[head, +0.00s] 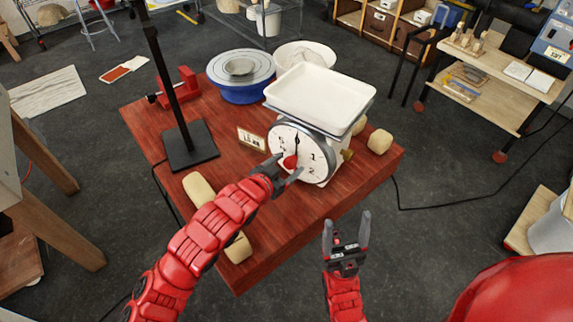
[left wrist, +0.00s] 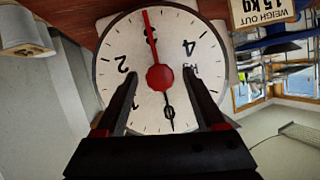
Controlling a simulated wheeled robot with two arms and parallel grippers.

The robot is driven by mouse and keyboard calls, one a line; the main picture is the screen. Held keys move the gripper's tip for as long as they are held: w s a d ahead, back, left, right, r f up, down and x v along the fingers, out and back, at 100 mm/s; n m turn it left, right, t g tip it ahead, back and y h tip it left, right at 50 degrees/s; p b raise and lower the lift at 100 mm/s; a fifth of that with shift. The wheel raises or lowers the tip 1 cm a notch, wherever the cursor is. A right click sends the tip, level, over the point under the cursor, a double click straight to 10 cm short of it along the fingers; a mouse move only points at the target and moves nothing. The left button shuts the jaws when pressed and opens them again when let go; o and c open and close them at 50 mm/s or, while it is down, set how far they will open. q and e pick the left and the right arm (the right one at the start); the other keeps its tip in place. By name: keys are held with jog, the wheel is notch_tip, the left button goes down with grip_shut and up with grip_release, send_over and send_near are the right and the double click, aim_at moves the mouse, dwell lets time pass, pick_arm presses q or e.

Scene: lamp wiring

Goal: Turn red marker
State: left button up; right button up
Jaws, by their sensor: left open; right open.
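A white kitchen scale with an empty tray (head: 320,93) stands on the red table. Its round dial (head: 311,171) faces me; the dial also shows in the left wrist view (left wrist: 112,55). The red marker (left wrist: 148,30) has a round hub (left wrist: 160,78) at the dial centre and points near the 3. A thin black needle (left wrist: 169,118) points at the 0. My left gripper (head: 283,175) is at the dial, open, with one finger on each side of the hub and gaps showing. My right gripper (head: 348,226) is open and empty, in front of the table.
A card reading "WEIGH OUT 1.5 kg" (left wrist: 262,10) stands beside the dial. A black lamp stand (head: 190,146), a blue potter's wheel (head: 240,88) and a red clamp (head: 180,88) are on the table (head: 278,237). Pale clay lumps (head: 380,141) lie near the edges.

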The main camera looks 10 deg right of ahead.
pick_arm(q)
jog(key=shift+c, duration=0.4)
grip_shut()
dwell(1.1)
